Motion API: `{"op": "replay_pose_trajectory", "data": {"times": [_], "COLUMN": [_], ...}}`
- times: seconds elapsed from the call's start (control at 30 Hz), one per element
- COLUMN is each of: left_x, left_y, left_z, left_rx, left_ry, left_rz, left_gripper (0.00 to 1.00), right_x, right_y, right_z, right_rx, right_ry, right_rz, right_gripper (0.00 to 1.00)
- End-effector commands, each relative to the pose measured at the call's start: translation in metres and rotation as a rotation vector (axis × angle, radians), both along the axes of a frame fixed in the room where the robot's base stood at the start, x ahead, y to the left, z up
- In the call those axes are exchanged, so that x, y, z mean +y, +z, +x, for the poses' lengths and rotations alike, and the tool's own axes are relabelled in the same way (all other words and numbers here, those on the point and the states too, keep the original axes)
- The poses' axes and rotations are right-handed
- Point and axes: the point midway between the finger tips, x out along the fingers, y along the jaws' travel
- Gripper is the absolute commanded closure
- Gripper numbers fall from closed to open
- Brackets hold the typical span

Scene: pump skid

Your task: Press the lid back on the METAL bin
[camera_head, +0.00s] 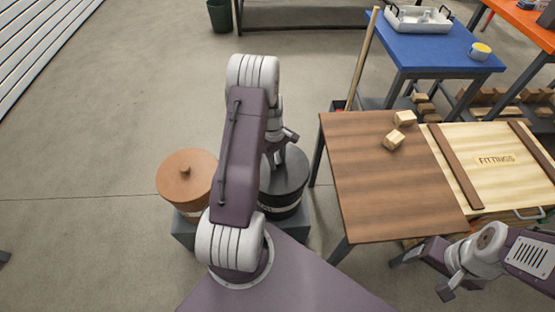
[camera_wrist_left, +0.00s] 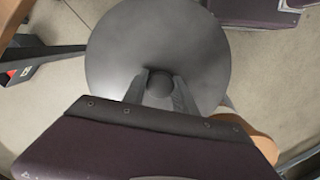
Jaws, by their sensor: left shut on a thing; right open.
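A dark grey bin (camera_head: 283,202) stands on a low grey block, partly hidden behind my left arm. Its round dark lid (camera_head: 294,168) is at the bin's top; I cannot tell whether it is fully seated. In the left wrist view the lid (camera_wrist_left: 165,45) is a plain grey disc with a dark round knob (camera_wrist_left: 159,84). My left gripper (camera_head: 273,158) is shut on this knob, with its fingers (camera_wrist_left: 159,92) on either side of it. My right gripper (camera_head: 422,277) is open and empty at the lower right, away from the bins.
A terracotta-coloured bin (camera_head: 188,210) with its own knobbed lid (camera_head: 186,173) stands just left. A brown table (camera_head: 375,185) with two wooden blocks (camera_head: 399,129) is to the right, beside a FITTINGS crate (camera_head: 495,185). A broom handle (camera_head: 364,58) leans behind. Floor at left is clear.

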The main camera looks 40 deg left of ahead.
Motion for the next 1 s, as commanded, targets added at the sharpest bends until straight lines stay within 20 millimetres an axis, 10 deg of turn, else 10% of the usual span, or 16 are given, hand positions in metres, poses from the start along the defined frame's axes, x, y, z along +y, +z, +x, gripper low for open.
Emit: {"op": "replay_pose_trajectory", "data": {"times": [0.9, 0.93, 1.0], "left_x": [0.0000, 0.0000, 0.0000], "left_y": [-0.0003, -0.0003, -0.0003], "left_z": [0.0000, 0.0000, 0.0000], "left_rx": [0.000, 0.000, 0.000], "left_ry": [0.000, 0.000, 0.000], "left_rz": [0.000, 0.000, 0.000], "left_gripper": [1.00, 0.61, 0.42], "right_x": [0.0000, 0.0000, 0.0000], "right_y": [0.0048, 0.0048, 0.0048], "right_z": [0.0000, 0.0000, 0.0000], "right_rx": [0.000, 0.000, 0.000], "right_ry": [0.000, 0.000, 0.000], "right_rz": [0.000, 0.000, 0.000], "right_gripper": [0.30, 0.30, 0.30]}}
